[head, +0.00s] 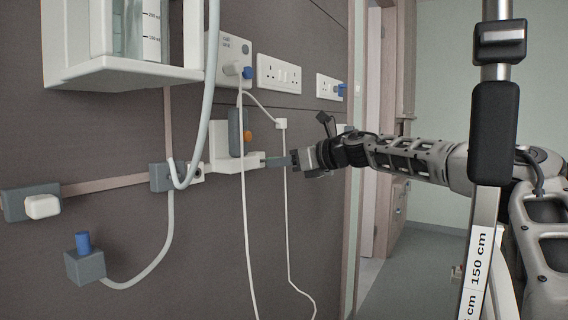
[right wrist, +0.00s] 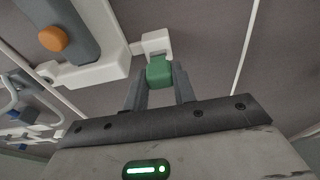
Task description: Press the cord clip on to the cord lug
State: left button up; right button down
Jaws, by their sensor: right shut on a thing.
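My right gripper (head: 278,161) reaches in from the right in the head view, close to the wall. In the right wrist view its two grey fingers (right wrist: 159,90) are shut on a small green block, which I take as the cord clip (right wrist: 158,72). Only a thin green edge (head: 273,156) of it shows in the head view. A small white piece (right wrist: 156,42), probably the cord lug, is directly beyond the clip beside the white holder. Whether the two touch or are engaged I cannot tell. My left gripper is not in view.
The white wall holder (head: 222,152) carries a grey handset with an orange button (right wrist: 52,38). A thin white cord (head: 286,210) hangs near my fingers. Sockets (head: 279,74) are above. A grey pole (head: 483,240) stands in front of my right arm.

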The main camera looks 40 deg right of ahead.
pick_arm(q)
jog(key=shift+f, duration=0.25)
pick_arm(e)
jog(key=shift+w+a, duration=0.15)
jog(key=shift+w, duration=0.4)
jog(key=shift+w+a+r, duration=0.1)
jog(key=shift+w, duration=0.35)
jog(key=c, duration=1.4)
grip_release()
jog(key=shift+r, duration=0.1)
jog(key=shift+c, duration=0.2)
jog(key=o, duration=0.4)
jog(key=shift+w, duration=0.2)
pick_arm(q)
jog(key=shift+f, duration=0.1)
pick_arm(e)
jog(key=shift+s, duration=0.1)
